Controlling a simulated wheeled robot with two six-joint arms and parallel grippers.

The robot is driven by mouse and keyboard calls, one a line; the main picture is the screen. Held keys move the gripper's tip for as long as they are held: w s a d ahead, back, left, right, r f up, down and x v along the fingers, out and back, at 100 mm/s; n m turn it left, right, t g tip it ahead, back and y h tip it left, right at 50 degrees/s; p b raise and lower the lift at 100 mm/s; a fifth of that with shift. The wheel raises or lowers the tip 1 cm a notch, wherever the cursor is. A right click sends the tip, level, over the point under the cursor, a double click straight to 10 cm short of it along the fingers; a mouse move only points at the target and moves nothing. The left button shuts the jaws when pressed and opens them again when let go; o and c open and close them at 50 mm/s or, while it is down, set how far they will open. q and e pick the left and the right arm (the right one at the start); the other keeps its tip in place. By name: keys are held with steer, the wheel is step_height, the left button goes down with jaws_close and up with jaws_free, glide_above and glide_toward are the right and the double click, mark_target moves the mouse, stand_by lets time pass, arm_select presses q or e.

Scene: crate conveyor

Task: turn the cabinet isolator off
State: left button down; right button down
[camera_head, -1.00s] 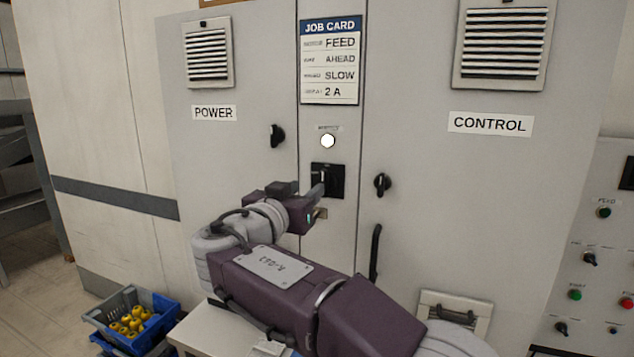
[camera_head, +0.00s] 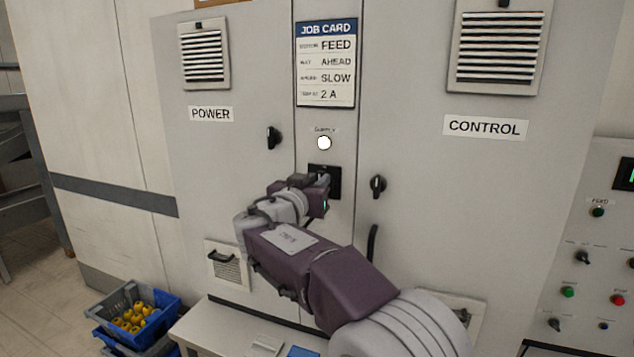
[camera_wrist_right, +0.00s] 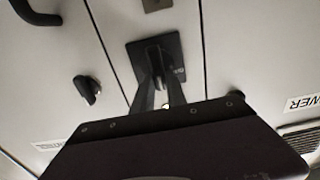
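The cabinet isolator is a black square plate (camera_head: 335,189) on the narrow middle panel, below a round white lamp (camera_head: 324,143). My right gripper (camera_head: 323,181) is at this plate and hides much of its handle. My left gripper is not in view.
Black knobs sit on the POWER door (camera_head: 273,138) and the CONTROL door (camera_head: 378,187). A dark door handle (camera_head: 372,245) is right of my arm. A button panel (camera_head: 590,235) stands at the right.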

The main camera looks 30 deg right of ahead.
steer(key=shift+f, duration=0.1)
steer(key=n+b, duration=0.2)
steer(key=n, duration=0.2)
steer(key=n+b, duration=0.1)
steer(key=n, duration=0.3)
steer(key=w+a+f+n+b, duration=0.1)
steer(key=n+b, duration=0.1)
steer(key=n, duration=0.2)
steer(key=shift+b, duration=0.35)
steer(key=n, duration=0.5)
steer(key=shift+w+f+n, duration=0.1)
steer(key=shift+f+n, duration=0.25)
steer(key=shift+n, duration=0.05)
steer(key=c, duration=1.3)
jaws_free()
steer(key=shift+c, duration=0.2)
